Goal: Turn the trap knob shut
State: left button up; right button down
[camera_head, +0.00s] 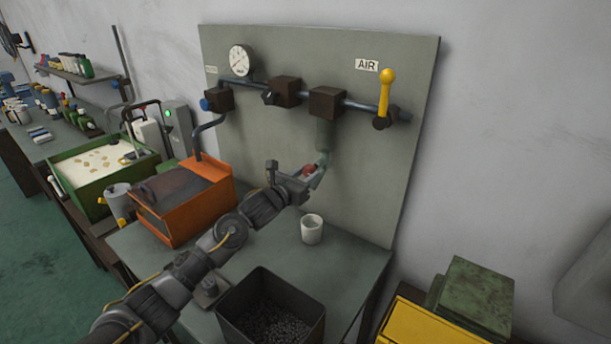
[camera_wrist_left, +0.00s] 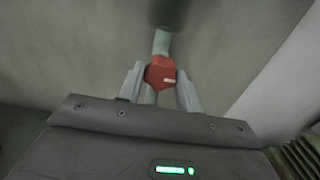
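The trap knob is a small red faceted knob (camera_head: 309,170) under the pipe assembly on the grey panel. In the left wrist view the red knob (camera_wrist_left: 160,74) sits between the two fingers, with a pale mark on its right side. A pale green tube runs above and below it. My left gripper (camera_head: 311,174) is at the knob, and its fingers (camera_wrist_left: 160,85) stand on either side of it. The fingers look close to the knob's sides, but I cannot tell whether they touch it. My right gripper is not in view.
A white cup (camera_head: 312,230) stands on the bench below the knob. A dark bin of small parts (camera_head: 270,310) and an orange box (camera_head: 185,200) are nearby. A yellow lever (camera_head: 386,92) and a gauge (camera_head: 241,60) are higher on the panel (camera_head: 420,130).

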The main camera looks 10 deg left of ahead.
pick_arm(q)
jog(key=c, duration=0.3)
jog(key=shift+f, duration=0.1)
jog(key=n+b, duration=0.1)
jog(key=n, duration=0.2)
jog(key=n+b, duration=0.1)
jog(key=n, duration=0.1)
jog(key=shift+d+n, duration=0.1)
jog(key=shift+n, duration=0.3)
jog(key=n, duration=0.2)
jog(key=shift+n, duration=0.4)
jog(key=n, duration=0.4)
jog(key=shift+s+d, duration=0.1)
jog(key=n, duration=0.5)
jog(key=shift+r, duration=0.2)
jog(key=shift+n, duration=0.3)
